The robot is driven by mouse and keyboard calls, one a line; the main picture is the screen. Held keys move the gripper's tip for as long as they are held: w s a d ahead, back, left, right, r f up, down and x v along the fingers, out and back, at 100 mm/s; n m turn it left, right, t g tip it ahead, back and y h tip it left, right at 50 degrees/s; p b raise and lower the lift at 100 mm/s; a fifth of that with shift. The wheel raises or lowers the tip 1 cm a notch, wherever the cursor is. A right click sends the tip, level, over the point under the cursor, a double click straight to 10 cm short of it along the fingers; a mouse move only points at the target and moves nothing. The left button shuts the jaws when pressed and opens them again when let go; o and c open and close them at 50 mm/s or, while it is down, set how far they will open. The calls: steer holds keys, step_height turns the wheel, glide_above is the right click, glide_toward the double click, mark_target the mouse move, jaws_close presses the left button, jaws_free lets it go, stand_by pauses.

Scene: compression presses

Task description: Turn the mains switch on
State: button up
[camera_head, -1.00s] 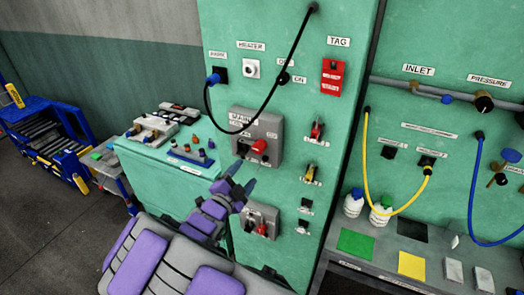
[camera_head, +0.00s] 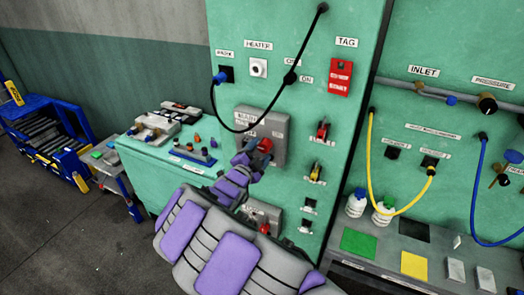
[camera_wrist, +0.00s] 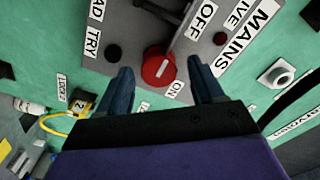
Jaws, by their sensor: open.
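The mains switch is a red round knob (camera_head: 265,145) with a white mark, on a grey box (camera_head: 276,122) on the green cabinet. In the wrist view the red knob (camera_wrist: 158,68) sits just ahead of my gripper (camera_wrist: 163,88), between the lines of its two open fingers. The fingers are empty and I cannot tell whether they touch the knob. The ON label (camera_wrist: 174,89) and OFF label (camera_wrist: 203,20) are beside the knob, with the MAINS label (camera_wrist: 240,38) further right. In the head view my gripper (camera_head: 250,158) partly covers the box's lower left.
A second grey box with a red knob (camera_head: 264,228) is below, partly behind my arm. A black cable (camera_head: 281,98) hangs above the mains box. A red tag (camera_head: 340,77) and small padlocks (camera_head: 322,130) are to the right. A dark bar (camera_wrist: 178,30) lies beyond the knob.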

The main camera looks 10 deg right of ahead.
steer(key=shift+w+a, duration=0.25)
steer(key=shift+w, duration=0.1)
steer(key=shift+w+d, duration=0.1)
steer(key=shift+d, duration=1.4)
steer(key=shift+c, duration=0.8)
steer(key=shift+a+f, duration=0.1)
steer(key=shift+a, duration=0.9)
steer(key=c, duration=0.6)
steer(key=shift+c, duration=0.8)
steer(key=shift+d, duration=0.25)
jaws_close()
